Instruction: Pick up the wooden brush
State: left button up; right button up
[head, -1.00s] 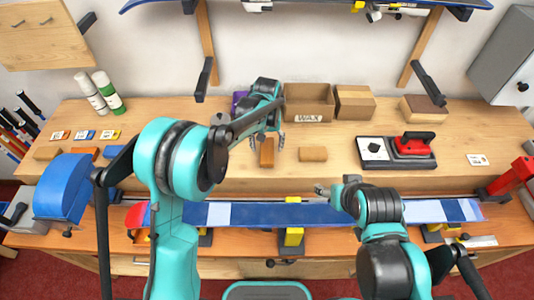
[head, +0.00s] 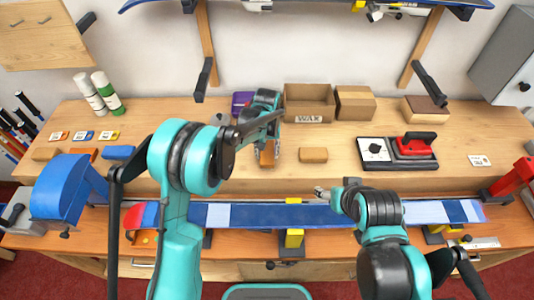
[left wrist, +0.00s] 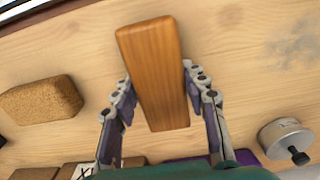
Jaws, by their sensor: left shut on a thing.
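The wooden brush (head: 267,159) is an orange-brown, wood-grained block on the bench top, seen in the head view just left of a cork block. My left gripper (head: 267,150) comes down over it from behind and is shut on it, one finger on each side. In the left wrist view the brush (left wrist: 154,60) sits between the two fingers (left wrist: 159,85), its far end sticking out beyond them. I cannot tell whether it is clear of the bench. My right gripper (head: 322,191) is low over the blue ski or board; its fingers are too small to read.
A tan cork block (head: 313,155) lies close to the right of the brush. An open WAX box (head: 309,117) and a closed carton (head: 355,103) stand behind. A long blue board (head: 270,215) lies clamped along the front.

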aim_at(271, 152)
pick_arm(q)
jog(key=shift+r, duration=0.55)
jog(key=r, duration=0.1)
jog(key=d+r+p, duration=0.1)
jog(key=r, duration=0.2)
jog(key=shift+s+d, duration=0.15)
jog(key=shift+s, duration=0.25)
jog(key=s+d+r+p, duration=0.1)
jog(key=s+d+r, duration=0.4)
jog(key=d, duration=0.3)
jog(key=shift+d+r+p, duration=0.35)
jog(key=shift+r, duration=0.15)
jog(key=shift+s, duration=0.1)
